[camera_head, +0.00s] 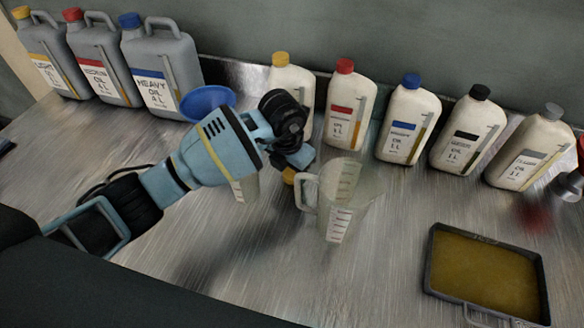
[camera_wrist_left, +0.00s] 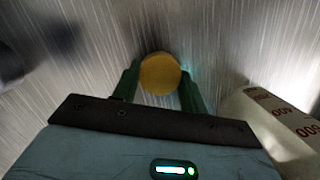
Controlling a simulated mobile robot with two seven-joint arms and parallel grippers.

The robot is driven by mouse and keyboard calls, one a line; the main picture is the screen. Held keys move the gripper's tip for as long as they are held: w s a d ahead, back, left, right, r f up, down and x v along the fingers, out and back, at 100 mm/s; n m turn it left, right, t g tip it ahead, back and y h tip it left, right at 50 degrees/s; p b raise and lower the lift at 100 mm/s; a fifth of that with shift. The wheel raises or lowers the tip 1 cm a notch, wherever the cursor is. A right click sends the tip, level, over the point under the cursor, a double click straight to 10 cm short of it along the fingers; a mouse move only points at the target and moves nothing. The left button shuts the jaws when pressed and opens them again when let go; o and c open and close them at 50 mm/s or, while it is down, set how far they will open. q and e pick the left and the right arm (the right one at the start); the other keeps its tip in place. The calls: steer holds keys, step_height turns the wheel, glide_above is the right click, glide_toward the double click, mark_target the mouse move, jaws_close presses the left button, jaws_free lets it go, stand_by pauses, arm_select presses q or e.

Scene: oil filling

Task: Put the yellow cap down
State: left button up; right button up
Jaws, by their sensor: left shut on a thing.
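The yellow cap (camera_wrist_left: 160,73) is pinched between the two fingers of my left gripper (camera_wrist_left: 161,84) in the left wrist view. In the head view, the left gripper (camera_head: 297,164) points down beside the handle of a clear measuring jug, and a small part of the yellow cap (camera_head: 288,176) shows below it. The gripper hides most of the cap there. I cannot tell whether the cap touches the metal tabletop (camera_wrist_left: 110,35). My right gripper is not identifiable.
The clear measuring jug (camera_head: 344,205) stands just right of the cap. Another clear vessel (camera_head: 246,187) is partly hidden behind my wrist. A blue funnel (camera_head: 207,101), large grey jugs (camera_head: 160,68) and several oil bottles (camera_head: 408,120) stand behind. An oil-filled tray (camera_head: 434,270) lies front right. The front middle is clear.

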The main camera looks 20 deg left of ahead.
mark_target(288, 177)
arm_select(q)
steer(key=shift+f, duration=0.1)
steer(key=shift+f, duration=0.35)
steer(key=o, duration=0.9)
steer(key=shift+r, duration=0.15)
steer(key=r, duration=0.4)
steer(key=s+r, duration=0.1)
steer(key=r, duration=0.3)
steer(key=r+p, duration=0.1)
steer(key=r, duration=0.3)
steer(key=shift+s+a+r, duration=0.3)
steer(key=shift+s+a, duration=0.05)
